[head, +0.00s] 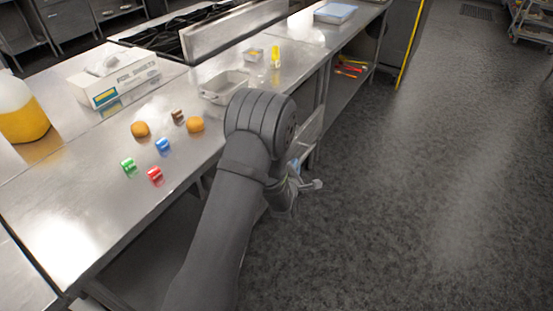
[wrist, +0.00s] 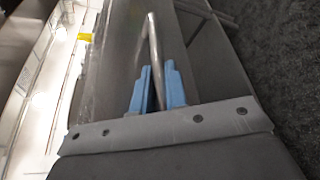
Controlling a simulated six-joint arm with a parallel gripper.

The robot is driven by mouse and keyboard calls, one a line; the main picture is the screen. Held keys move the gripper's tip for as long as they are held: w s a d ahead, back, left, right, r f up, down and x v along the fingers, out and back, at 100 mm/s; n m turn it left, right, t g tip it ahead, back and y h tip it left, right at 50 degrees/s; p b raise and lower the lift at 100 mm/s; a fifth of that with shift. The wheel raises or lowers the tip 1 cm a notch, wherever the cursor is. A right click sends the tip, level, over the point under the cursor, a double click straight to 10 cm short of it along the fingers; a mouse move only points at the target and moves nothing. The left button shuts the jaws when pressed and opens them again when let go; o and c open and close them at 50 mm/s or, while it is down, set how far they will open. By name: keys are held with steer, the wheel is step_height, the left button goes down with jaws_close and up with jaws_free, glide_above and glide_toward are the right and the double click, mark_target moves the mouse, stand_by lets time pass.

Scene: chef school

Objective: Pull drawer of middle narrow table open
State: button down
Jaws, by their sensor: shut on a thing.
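The steel table (head: 75,225) fills the left of the head view. On its right side, low beside my arm, is the drawer (head: 309,134), partly hidden by my arm. In the wrist view, a thin metal bar handle (wrist: 154,40) runs between the two blue fingers of my gripper (wrist: 157,78). My gripper is shut on this handle. In the head view, the gripper shows only as a bit of blue (head: 296,165) behind my wrist, below the tabletop edge. I cannot tell how far the drawer stands out.
The dark floor (head: 430,190) to the right is clear.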

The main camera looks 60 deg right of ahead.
steer(key=s, duration=1)
steer(key=shift+s, duration=0.3)
steer(key=c, duration=1.5)
jaws_free()
steer(key=shift+o, duration=0.2)
steer(key=v, duration=1.7)
steer(key=shift+s+a, duration=0.1)
steer(key=x, duration=1.7)
